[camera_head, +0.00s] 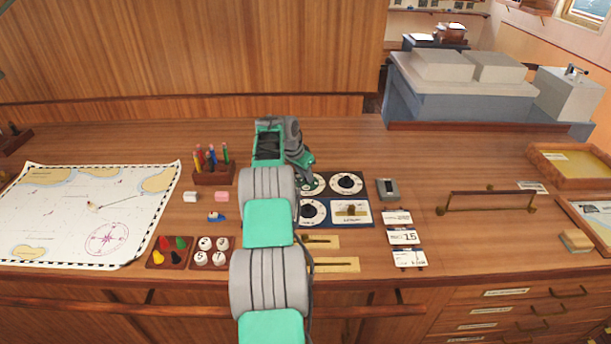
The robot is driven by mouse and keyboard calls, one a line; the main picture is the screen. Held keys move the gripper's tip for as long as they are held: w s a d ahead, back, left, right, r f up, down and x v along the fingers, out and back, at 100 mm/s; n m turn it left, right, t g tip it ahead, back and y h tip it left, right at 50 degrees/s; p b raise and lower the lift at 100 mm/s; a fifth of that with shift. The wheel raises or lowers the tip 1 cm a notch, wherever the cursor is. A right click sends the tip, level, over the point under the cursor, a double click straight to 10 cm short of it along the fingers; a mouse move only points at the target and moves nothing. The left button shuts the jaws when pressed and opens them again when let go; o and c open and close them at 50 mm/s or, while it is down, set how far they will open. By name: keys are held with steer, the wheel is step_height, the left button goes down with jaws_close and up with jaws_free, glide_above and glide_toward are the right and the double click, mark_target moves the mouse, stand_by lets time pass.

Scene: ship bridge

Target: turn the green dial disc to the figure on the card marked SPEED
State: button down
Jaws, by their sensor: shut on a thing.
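A dark panel (333,197) on the desk carries round white dials with dark knobs: an upper right dial (347,183), a lower left dial (313,212) and an upper left dial (318,185) mostly hidden by my gripper. I cannot make out which disc is green. My gripper (308,185) reaches down onto the upper left dial, shut on it; its fingertips are hard to see. Cards lie in a column right of the panel: a top card (397,217), a middle card (404,236) showing 15, and a bottom card (409,258). Their headings are too small to read.
A picture plate (351,211) with a small brass piece fills the panel's lower right. A grey device (388,189) stands right of the panel. Brass slider plates (333,264) lie in front. A pencil holder (214,173) and a chart (85,213) are left; a rail handle (492,194) is right.

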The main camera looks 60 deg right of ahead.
steer(key=shift+s+f+n+b, duration=0.25)
steer(key=shift+n+b, duration=0.35)
steer(key=shift+b, duration=0.6)
steer(key=n+t+b, duration=0.1)
steer(key=n+b, duration=0.1)
steer(key=shift+b, duration=0.4)
steer(key=n, duration=0.1)
steer(key=n+t+b, duration=0.1)
steer(key=n+b, duration=0.1)
steer(key=n, duration=0.1)
steer(key=shift+s+r+t, duration=0.2)
steer(key=shift+r+t, duration=0.05)
steer(key=shift+t, duration=0.15)
steer(key=shift+n, duration=0.3)
steer(key=c, duration=1.3)
jaws_free()
steer(key=shift+d, duration=0.1)
steer(key=shift+o, duration=0.2)
steer(key=shift+w, duration=0.1)
steer(key=shift+r, duration=0.1)
